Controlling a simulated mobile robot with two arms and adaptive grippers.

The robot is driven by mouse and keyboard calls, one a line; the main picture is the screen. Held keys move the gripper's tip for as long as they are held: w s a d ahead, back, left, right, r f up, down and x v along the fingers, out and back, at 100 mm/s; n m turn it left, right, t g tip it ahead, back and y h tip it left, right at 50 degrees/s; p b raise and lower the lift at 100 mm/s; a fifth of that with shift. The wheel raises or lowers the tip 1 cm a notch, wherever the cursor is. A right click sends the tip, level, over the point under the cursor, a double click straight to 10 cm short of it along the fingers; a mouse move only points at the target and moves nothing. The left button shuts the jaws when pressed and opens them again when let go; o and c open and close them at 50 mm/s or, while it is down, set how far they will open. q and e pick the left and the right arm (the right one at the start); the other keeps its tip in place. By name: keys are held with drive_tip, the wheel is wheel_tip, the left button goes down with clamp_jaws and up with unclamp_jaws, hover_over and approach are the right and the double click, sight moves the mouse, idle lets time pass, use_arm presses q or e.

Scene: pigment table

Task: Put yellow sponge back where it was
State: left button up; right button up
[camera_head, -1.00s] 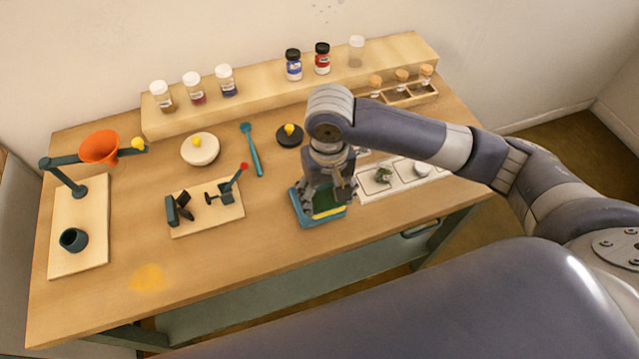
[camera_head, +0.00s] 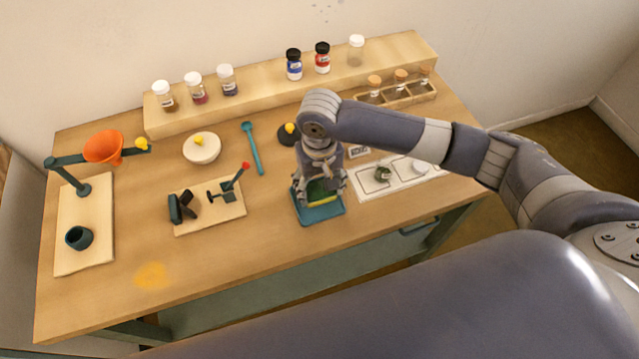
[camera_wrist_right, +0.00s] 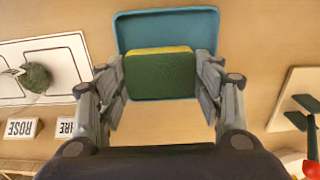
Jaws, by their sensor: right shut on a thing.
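The sponge is a block with a green face and a yellow layer along one side; it shows in the right wrist view (camera_wrist_right: 160,75) and partly in the head view (camera_head: 322,190). My right gripper (camera_head: 320,192) is shut on it, with fingers on both sides of it in the right wrist view (camera_wrist_right: 160,88). The sponge overlaps a shallow teal tray (camera_head: 320,215), whose rim also shows behind it in the wrist view (camera_wrist_right: 132,28). I cannot tell whether the sponge touches the tray. My left gripper is not in view.
A white card (camera_head: 402,181) with a green lump (camera_head: 383,174) lies right of the tray. A wooden board (camera_head: 218,222) with dark fixtures lies to its left. A yellow powder stain (camera_head: 153,275) marks the front left. Jars stand on the rear shelf (camera_head: 260,90).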

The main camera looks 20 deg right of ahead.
sight(320, 190)
drive_tip(key=o, duration=1.1)
wheel_tip(320, 190, up, 12)
drive_tip(key=b, duration=0.1)
drive_tip(key=shift+b, duration=0.4)
